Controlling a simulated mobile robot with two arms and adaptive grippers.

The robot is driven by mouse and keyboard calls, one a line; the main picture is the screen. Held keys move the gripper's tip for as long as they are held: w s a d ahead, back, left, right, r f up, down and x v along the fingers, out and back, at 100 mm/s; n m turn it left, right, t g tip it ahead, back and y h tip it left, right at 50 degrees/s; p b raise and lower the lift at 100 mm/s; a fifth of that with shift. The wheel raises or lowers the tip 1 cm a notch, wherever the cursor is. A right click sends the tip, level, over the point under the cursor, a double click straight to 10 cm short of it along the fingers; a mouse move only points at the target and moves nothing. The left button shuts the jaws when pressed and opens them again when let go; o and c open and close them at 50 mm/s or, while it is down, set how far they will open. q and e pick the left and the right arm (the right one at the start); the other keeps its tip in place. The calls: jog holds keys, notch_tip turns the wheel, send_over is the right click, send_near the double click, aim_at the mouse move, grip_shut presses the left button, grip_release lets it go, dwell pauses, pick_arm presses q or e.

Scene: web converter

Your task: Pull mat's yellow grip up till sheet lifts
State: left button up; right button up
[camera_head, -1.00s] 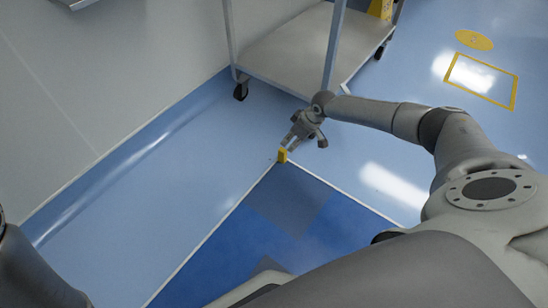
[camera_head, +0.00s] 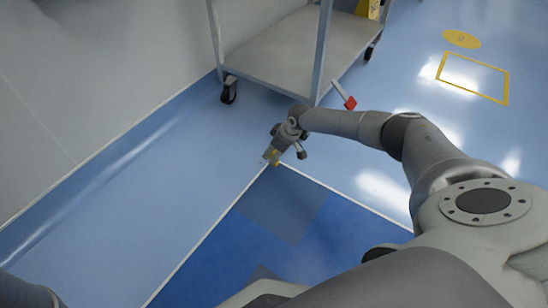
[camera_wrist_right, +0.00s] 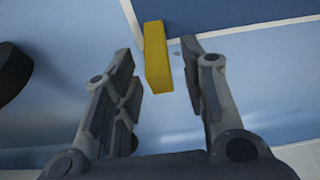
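The yellow grip (camera_head: 275,158) is a small block at the far corner of the blue mat (camera_head: 312,260) in the head view. In the right wrist view the yellow grip (camera_wrist_right: 157,55) stands ahead of the fingers, nearer the left one, its near end reaching the gap between them. My right gripper (camera_head: 270,158) is at the grip; in the wrist view (camera_wrist_right: 167,75) its fingers are apart and touch nothing that I can see. The mat lies flat, with a pale edge. The fingers of my left gripper are out of view.
A metal cart (camera_head: 290,55) on casters stands just beyond the mat corner. A red-tipped piece (camera_head: 350,103) shows by the cart. A wall (camera_head: 90,90) runs along the left. Blue floor (camera_head: 150,200) left of the mat is clear.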

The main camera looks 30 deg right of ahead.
jog(key=shift+w+f, duration=0.15)
jog(key=shift+f, duration=0.25)
grip_shut()
